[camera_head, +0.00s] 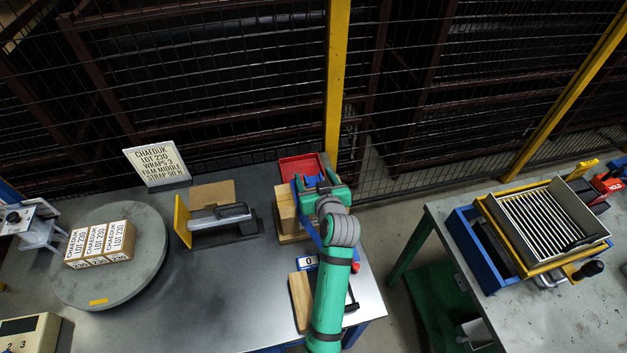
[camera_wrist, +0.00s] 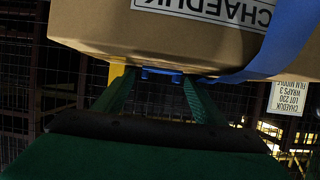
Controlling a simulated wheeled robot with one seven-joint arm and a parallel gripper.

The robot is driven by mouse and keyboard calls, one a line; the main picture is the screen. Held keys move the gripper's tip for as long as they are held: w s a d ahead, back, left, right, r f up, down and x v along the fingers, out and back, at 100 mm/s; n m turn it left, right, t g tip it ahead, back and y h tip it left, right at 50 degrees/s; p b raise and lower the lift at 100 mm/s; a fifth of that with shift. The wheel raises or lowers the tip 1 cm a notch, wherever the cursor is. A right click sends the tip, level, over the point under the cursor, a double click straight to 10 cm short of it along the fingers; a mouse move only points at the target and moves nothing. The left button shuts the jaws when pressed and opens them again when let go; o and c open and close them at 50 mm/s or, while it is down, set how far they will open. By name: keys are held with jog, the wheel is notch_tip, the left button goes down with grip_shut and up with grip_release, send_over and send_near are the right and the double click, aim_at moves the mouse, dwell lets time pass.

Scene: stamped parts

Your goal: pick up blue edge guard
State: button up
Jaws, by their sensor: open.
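My gripper (camera_head: 322,188) is at the back right of the near table, over a cardboard box (camera_head: 287,212) and beside a red tray (camera_head: 300,165). In the wrist view its two green fingers (camera_wrist: 160,88) are apart. A small blue piece (camera_wrist: 160,73), seemingly the blue edge guard, shows between the fingertips at the lower edge of the cardboard box (camera_wrist: 130,38). I cannot tell whether the fingers touch it. A wide blue strap (camera_wrist: 286,40) crosses the box at right. In the head view my arm hides much of this spot.
A round grey turntable (camera_head: 150,270) with small labelled boxes (camera_head: 100,243) stands at left. A wire fence with a yellow post (camera_head: 338,80) is close behind my gripper. The front middle tabletop is clear.

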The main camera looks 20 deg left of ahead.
jog(key=shift+x, duration=1.35)
jog(key=shift+c, duration=0.6)
jog(key=c, duration=1)
jog(key=shift+r, duration=0.1)
